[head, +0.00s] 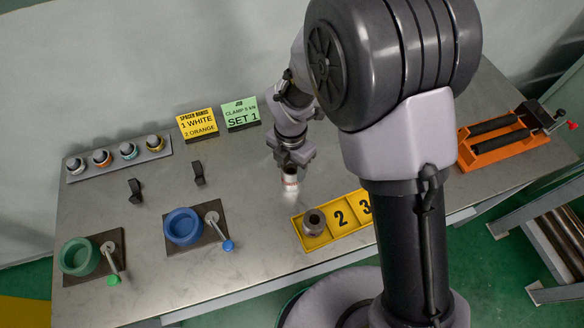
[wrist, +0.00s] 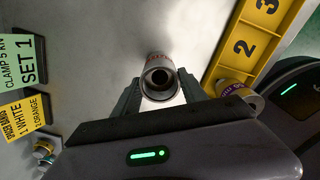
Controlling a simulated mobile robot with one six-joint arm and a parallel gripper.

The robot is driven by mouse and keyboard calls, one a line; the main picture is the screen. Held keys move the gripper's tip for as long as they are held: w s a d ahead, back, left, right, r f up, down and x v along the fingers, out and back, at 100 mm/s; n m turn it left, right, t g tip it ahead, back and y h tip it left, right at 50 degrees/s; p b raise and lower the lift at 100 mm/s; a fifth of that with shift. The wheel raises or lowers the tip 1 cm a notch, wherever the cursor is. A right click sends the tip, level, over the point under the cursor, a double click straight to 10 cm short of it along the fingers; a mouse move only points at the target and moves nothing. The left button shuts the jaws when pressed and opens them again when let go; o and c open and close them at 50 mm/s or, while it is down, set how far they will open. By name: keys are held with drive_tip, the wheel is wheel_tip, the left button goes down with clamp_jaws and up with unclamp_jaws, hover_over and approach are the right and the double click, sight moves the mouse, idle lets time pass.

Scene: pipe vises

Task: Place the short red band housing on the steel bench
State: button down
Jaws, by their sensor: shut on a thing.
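My gripper (head: 289,161) points down over the middle of the steel bench (head: 245,170). It is shut on a short pale cylindrical housing with red marking (head: 290,180). In the wrist view the housing (wrist: 159,80) shows its dark open bore between the two fingers (wrist: 160,98). The housing is upright, its lower end close to the bench top. I cannot tell whether it touches. Bare bench surrounds it.
A yellow numbered tray (head: 340,219) lies right of the housing, with another housing (head: 314,221) in its first slot. Blue (head: 183,226) and green (head: 80,256) vises stand left. Behind are a spacer rack (head: 118,158) and two sign cards (head: 198,124). An orange stand (head: 498,143) is far right.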

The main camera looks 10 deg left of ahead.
sight(292, 172)
drive_tip(key=shift+r, duration=0.15)
drive_tip(key=c, duration=0.6)
unclamp_jaws()
drive_tip(key=d+r+m+p, duration=0.2)
drive_tip(key=r+m, duration=0.1)
drive_tip(key=r, duration=0.6)
drive_tip(key=d+r+m+p, duration=0.2)
drive_tip(key=d+r+m, duration=0.15)
drive_tip(key=r, duration=0.65)
drive_tip(key=s+d+r+m+t, duration=0.2)
drive_tip(key=s+d+r+m, duration=0.2)
drive_tip(key=m, duration=0.5)
drive_tip(key=s+d+r+m+t+y, duration=0.1)
drive_tip(key=s+d+r+m, duration=0.3)
drive_tip(key=m, duration=0.6)
drive_tip(key=s+d+r+m+t+y, duration=0.1)
drive_tip(key=s+d+r+m, duration=0.3)
drive_tip(key=m, duration=0.6)
drive_tip(key=shift+s+d+t, duration=0.25)
drive_tip(key=shift+d+t, duration=0.2)
drive_tip(key=shift+d, duration=0.15)
drive_tip(key=shift+s+d+t, duration=0.2)
drive_tip(key=shift+d+t, duration=0.25)
drive_tip(key=shift+d, duration=0.15)
